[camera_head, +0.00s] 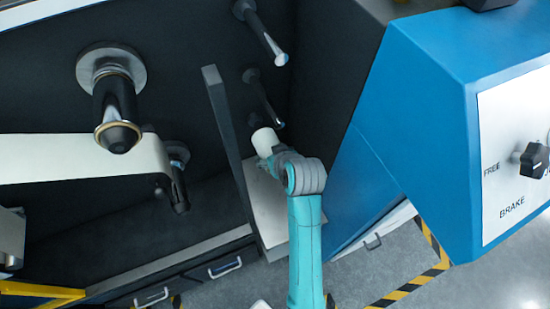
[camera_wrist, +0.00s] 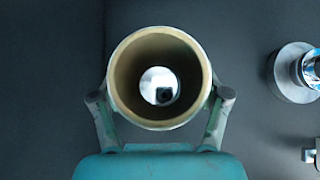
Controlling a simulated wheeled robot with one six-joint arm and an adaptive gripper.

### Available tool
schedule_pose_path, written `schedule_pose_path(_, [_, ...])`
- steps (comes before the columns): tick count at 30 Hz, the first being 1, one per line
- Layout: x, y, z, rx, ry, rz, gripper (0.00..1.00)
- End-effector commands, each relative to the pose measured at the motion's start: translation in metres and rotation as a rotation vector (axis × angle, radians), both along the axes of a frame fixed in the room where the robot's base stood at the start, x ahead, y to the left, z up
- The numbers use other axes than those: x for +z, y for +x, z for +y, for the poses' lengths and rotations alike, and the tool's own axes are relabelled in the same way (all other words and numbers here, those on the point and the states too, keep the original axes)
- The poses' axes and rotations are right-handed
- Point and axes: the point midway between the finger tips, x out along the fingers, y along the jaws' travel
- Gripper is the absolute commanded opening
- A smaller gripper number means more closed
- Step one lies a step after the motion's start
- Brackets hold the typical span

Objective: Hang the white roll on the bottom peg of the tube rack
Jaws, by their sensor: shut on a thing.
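The white roll (camera_head: 265,141) is held at the end of my arm, in front of the dark rack panel. My gripper (camera_head: 274,157) is shut on it. In the wrist view the roll (camera_wrist: 118,62) shows end-on between the two fingers, with a tan hollow core. A bright round peg end (camera_wrist: 160,86) shows through the core; I cannot tell whether the peg reaches inside. In the head view an upper peg (camera_head: 262,34) and a middle peg (camera_head: 264,98) stick out above the roll. The bottom peg is mostly hidden behind the roll.
A grey upright plate (camera_head: 226,140) stands close left of the roll. A blue machine housing (camera_head: 420,100) with a brake knob fills the right. A large roller (camera_head: 114,105) with a white web (camera_head: 70,158) is at left. Another shiny peg (camera_wrist: 298,72) shows right in the wrist view.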

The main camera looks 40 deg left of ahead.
Motion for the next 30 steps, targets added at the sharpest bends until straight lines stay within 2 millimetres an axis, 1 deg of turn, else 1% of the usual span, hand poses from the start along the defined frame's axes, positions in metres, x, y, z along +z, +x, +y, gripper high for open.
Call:
schedule_pose_path(21, [0.001,0.014,0.034,0.0,0.0,-0.002,0.34])
schedule_pose_path(30, [0.0,0.017,0.041,-0.001,0.001,-0.001,0.34])
